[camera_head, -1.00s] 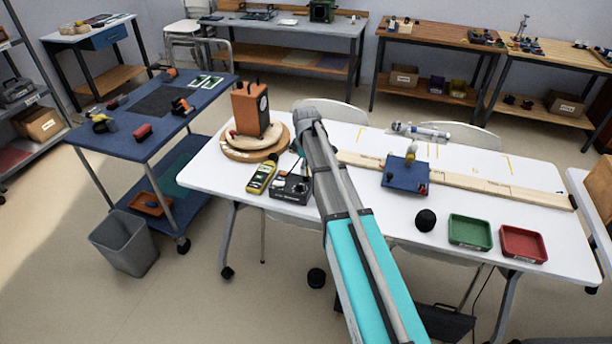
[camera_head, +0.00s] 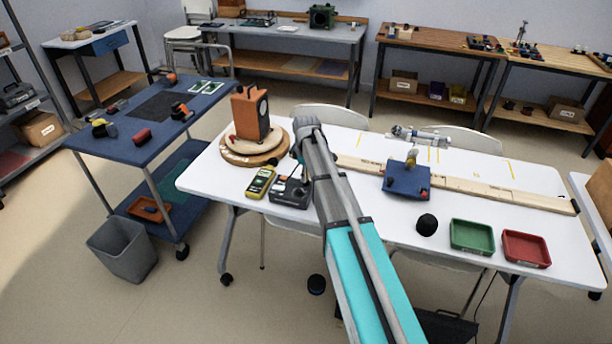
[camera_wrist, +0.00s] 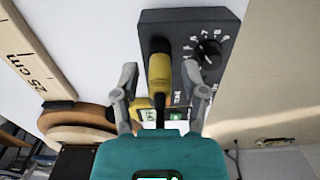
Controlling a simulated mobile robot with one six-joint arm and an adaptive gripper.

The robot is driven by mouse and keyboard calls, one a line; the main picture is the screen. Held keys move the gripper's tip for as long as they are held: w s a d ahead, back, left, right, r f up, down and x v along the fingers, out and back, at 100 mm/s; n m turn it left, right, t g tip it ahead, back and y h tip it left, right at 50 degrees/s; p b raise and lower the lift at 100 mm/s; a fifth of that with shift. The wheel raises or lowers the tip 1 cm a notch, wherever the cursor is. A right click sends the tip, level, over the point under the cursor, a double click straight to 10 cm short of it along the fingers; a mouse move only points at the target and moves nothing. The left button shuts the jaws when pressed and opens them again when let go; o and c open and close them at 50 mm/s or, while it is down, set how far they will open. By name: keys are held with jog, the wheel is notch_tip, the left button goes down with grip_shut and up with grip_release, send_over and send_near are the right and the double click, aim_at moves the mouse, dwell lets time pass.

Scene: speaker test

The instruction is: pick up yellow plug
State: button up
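The yellow plug (camera_wrist: 160,72) shows in the wrist view on the face of a black box (camera_wrist: 208,22), with a dark cable end toward me. My gripper (camera_wrist: 160,75) is open, with one finger on each side of the plug. Gaps show between the fingers and the plug, and nothing is held. In the head view the black box (camera_head: 289,194) stands on the white table (camera_head: 340,245), partly behind my arm. The plug and fingertips cannot be made out there.
A yellow meter (camera_head: 261,182) lies left of the box. An orange device (camera_head: 250,113) stands on a round wooden base (camera_head: 240,158) behind. Farther right are a blue block (camera_head: 405,181), black dome (camera_head: 427,224), green tray (camera_head: 471,251) and red tray (camera_head: 526,265).

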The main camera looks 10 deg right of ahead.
grip_shut()
jog(key=shift+r, duration=0.1)
notch_tip(320, 180, up, 2)
jog(key=p, duration=0.2)
jog(key=shift+r+p, duration=0.25)
jog(key=shift+p, duration=0.15)
jog(key=s+r+p, duration=1)
jog(key=s, duration=0.4)
jog(key=shift+r, duration=0.15)
jog(key=shift+s, duration=0.1)
dwell(0.5)
